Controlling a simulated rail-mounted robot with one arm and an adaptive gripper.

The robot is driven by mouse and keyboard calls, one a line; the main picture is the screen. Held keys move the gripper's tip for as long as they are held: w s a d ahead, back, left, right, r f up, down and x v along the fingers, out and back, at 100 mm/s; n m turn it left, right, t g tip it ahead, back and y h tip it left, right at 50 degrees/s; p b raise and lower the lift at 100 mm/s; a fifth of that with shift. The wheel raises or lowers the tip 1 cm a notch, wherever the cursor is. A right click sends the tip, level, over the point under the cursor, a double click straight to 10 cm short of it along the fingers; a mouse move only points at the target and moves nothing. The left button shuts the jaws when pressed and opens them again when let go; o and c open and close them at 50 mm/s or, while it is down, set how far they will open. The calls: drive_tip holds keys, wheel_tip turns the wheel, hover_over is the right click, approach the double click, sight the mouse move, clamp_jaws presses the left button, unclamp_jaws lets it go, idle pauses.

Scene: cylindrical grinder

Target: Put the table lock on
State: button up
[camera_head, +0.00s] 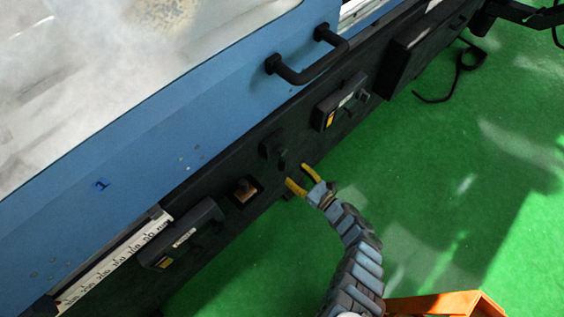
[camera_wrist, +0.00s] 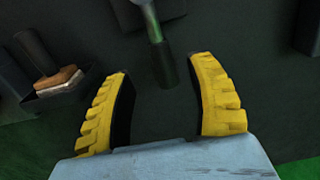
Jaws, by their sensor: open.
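A small dark lever (camera_head: 277,152) sticks out from the machine's black front panel; it looks like the table lock, though no label confirms this. In the wrist view the lever (camera_wrist: 163,64) has a grey metal shaft and a black grip hanging downward. My gripper (camera_head: 303,177) has yellow fingers, open and apart, just in front of the panel below the lever. In the wrist view the open gripper (camera_wrist: 163,98) has the black grip's end between and slightly beyond its fingertips, with no contact visible.
A brown-topped switch in a black box (camera_head: 244,190) sits left of the lever. Labelled black boxes (camera_head: 342,102) (camera_head: 182,237) project from the panel on both sides. A black handle (camera_head: 307,62) is on the blue door above.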

sight(285, 164)
drive_tip(key=b+x, duration=0.2)
drive_tip(key=x, duration=0.5)
drive_tip(key=shift+w+f, duration=0.1)
drive_tip(key=shift+w, duration=0.05)
clamp_jaws()
